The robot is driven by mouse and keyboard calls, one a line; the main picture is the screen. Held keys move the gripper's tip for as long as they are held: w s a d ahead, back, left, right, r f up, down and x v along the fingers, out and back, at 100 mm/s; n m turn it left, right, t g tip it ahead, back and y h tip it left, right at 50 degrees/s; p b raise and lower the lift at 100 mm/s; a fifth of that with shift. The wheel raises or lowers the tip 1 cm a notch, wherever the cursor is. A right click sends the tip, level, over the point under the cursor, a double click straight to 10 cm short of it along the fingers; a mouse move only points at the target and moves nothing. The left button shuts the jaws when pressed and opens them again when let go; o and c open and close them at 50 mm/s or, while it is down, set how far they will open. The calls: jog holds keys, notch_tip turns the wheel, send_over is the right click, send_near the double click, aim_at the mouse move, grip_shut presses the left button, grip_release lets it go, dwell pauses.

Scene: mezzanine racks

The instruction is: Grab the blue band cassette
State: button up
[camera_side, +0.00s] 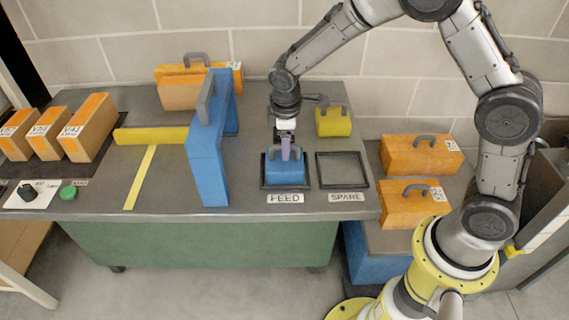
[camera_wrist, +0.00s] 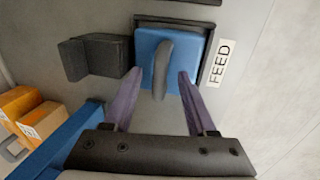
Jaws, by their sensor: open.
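The blue band cassette (camera_side: 286,172) sits in the black frame marked FEED on the bench. It has a grey handle on top. In the wrist view the cassette (camera_wrist: 186,52) is at upper centre, with its handle (camera_wrist: 162,68) standing up towards the camera. My gripper (camera_side: 287,150) is right above the cassette, pointing down. In the wrist view its two purple fingers (camera_wrist: 160,75) are spread, one on each side of the handle. The left finger lies beside the handle with a gap, and the right finger overlaps the cassette's edge. Whether either finger touches the handle cannot be told.
The empty SPARE frame (camera_side: 342,169) is right of FEED. A yellow cassette (camera_side: 334,121) stands behind it. A tall blue machine (camera_side: 208,150) with a yellow bar stands to the left. Orange cartons (camera_side: 86,128) stand at far left, and orange cassettes (camera_side: 420,155) lie at right.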

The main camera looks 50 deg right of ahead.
notch_tip(320, 180, down, 2)
jog(key=shift+w+d+f, duration=0.1)
jog(key=shift+w+d, duration=0.05)
grip_shut()
jog(key=shift+w+r, duration=0.1)
jog(key=shift+r, duration=0.1)
dwell(1.2)
